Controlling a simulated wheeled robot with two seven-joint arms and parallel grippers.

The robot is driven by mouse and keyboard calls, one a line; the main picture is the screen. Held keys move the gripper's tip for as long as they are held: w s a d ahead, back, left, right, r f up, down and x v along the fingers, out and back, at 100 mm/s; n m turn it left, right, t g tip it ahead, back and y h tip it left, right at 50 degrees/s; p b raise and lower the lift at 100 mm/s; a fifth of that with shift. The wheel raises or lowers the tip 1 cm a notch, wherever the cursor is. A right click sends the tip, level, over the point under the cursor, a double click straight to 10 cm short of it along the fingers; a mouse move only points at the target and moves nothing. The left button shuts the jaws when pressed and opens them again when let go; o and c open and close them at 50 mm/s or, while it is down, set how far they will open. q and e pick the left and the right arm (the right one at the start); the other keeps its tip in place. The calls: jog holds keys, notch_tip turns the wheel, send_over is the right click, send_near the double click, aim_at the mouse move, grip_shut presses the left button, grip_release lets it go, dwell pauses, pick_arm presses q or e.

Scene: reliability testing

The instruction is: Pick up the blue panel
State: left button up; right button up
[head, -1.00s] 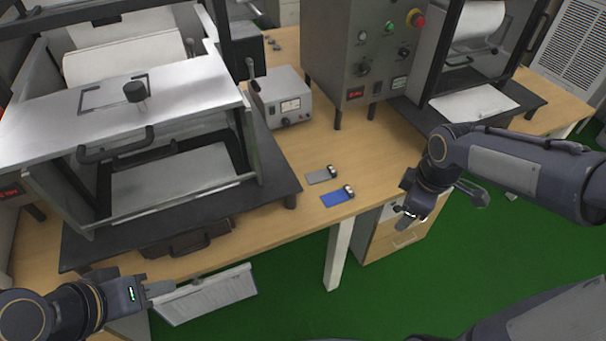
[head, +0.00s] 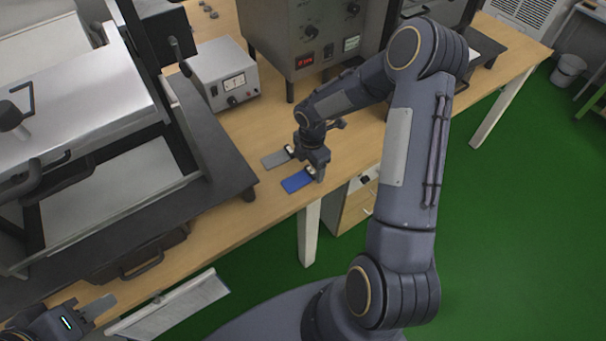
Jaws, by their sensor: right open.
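The blue panel (head: 296,183) lies flat near the front edge of the wooden table, with a small metallic clip at its right end. A grey panel (head: 275,159) lies just behind it. My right gripper (head: 317,173) is over the right end of the blue panel, pointing down, with its jaws open around or just above the clip; I cannot tell whether it touches. My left gripper (head: 98,306) is at the lower left, away from the panels; its finger opening is not clear.
A meter box (head: 222,75) stands behind the panels. A large machine (head: 90,150) with a dark base is to the left, and a control cabinet (head: 310,40) is at the back. The table (head: 245,225) is bare in front of the panels.

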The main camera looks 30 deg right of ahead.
jog(key=shift+f, duration=0.55)
jog(key=c, duration=1.1)
jog(key=shift+o, duration=0.2)
jog(key=shift+r, duration=0.15)
